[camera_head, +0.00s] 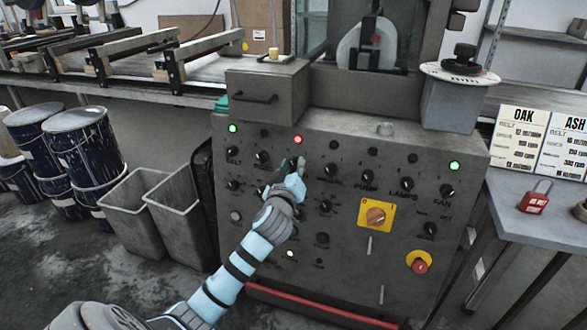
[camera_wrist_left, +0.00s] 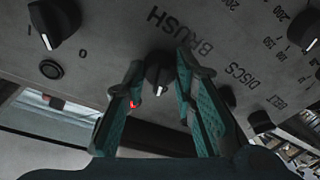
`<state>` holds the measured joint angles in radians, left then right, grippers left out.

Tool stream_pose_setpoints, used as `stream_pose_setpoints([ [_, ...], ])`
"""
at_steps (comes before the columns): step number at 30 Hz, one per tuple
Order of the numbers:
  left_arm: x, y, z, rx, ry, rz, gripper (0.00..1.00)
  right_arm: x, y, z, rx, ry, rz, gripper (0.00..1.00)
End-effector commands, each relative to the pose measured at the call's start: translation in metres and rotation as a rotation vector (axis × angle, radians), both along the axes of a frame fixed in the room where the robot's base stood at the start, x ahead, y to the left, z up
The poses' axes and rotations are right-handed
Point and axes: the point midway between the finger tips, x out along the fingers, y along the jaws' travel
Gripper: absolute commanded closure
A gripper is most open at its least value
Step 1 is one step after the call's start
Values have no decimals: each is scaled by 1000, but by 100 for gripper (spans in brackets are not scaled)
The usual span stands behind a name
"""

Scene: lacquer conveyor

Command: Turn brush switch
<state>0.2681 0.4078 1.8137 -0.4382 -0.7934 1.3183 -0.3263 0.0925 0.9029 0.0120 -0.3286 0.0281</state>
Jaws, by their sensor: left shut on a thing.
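The brush switch (camera_wrist_left: 157,76) is a black knob with a pale pointer, by the upside-down word BRUSH in the left wrist view. My left gripper (camera_wrist_left: 160,66) has its teal-padded fingers on both sides of this knob and is shut on it. In the head view my left gripper (camera_head: 293,166) reaches the upper middle of the grey control panel (camera_head: 345,140) and mostly hides the knob. A red lamp (camera_head: 298,139) glows just above it. It also shows in the left wrist view (camera_wrist_left: 134,104), beside one finger. My right gripper is in neither view.
Neighbouring black knobs include the pump knob (camera_head: 368,176) and the fan knob (camera_head: 447,191). A yellow-plated rotary switch (camera_head: 376,216) and a red stop button (camera_head: 419,266) sit lower right. Grey bins (camera_head: 142,215) and blue drums (camera_head: 80,150) stand left. A red padlock (camera_head: 535,197) is on the right table.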

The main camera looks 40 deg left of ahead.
Motion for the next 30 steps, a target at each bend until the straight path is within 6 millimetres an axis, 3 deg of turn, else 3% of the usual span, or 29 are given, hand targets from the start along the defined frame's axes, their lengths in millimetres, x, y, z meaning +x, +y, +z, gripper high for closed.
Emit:
stream_pose_setpoints([
  [12,0,-1,1,-153,-54,29,100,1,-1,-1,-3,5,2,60],
  [26,0,0,1,-165,-58,32,100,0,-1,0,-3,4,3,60],
  [27,0,0,1,-165,-58,32,70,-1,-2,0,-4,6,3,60],
  [30,0,0,1,-164,-58,32,55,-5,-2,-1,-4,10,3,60],
])
